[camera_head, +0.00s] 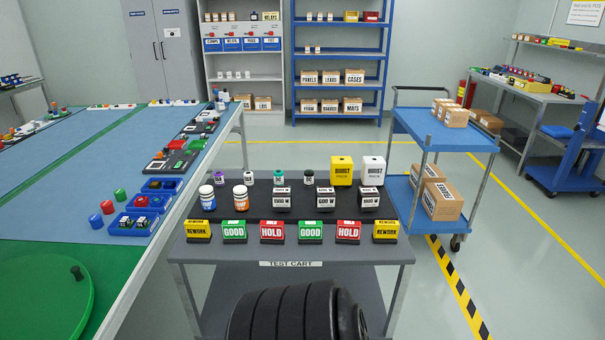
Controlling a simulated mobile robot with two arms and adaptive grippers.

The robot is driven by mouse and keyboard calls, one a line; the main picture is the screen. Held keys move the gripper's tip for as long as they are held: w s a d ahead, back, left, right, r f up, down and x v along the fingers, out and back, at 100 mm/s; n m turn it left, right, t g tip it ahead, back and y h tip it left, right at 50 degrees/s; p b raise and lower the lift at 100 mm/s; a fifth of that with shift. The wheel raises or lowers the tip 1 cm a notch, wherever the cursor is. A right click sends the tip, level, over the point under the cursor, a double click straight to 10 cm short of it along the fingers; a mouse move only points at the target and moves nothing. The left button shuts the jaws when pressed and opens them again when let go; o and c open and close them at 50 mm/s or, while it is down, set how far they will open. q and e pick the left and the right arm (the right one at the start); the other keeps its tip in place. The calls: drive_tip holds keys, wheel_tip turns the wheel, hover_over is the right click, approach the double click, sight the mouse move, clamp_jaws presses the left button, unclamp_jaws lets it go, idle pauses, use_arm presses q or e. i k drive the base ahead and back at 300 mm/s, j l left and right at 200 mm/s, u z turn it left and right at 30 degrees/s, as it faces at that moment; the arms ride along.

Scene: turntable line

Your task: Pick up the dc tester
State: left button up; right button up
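The test cart (292,264) stands in front of me with several small devices on its dark top. I cannot tell for sure which one is the dc tester, as most small labels are unreadable. Neither of my grippers shows.
Yellow (342,171) and white (373,171) BURST boxes stand at the cart's back right. REWORK, GOOD and HOLD signs (272,232) line its front edge. A long blue-topped table (90,150) is at left, a blue trolley (440,135) with cartons at right.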

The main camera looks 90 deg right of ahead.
sight(308, 174)
drive_tip(key=z, duration=2.8)
drive_tip(key=i+l, duration=0.1)
drive_tip(key=l, duration=0.2)
drive_tip(key=i+l, duration=0.1)
drive_tip(key=l, duration=0.2)
drive_tip(key=l+u, duration=0.2)
drive_tip(key=u, duration=0.15)
drive_tip(key=i+l+u, duration=0.1)
drive_tip(key=l+u, duration=0.15)
drive_tip(key=u, duration=0.15)
drive_tip(key=l+u, duration=0.35)
drive_tip(key=j+u, duration=0.1)
drive_tip(key=u, duration=0.4)
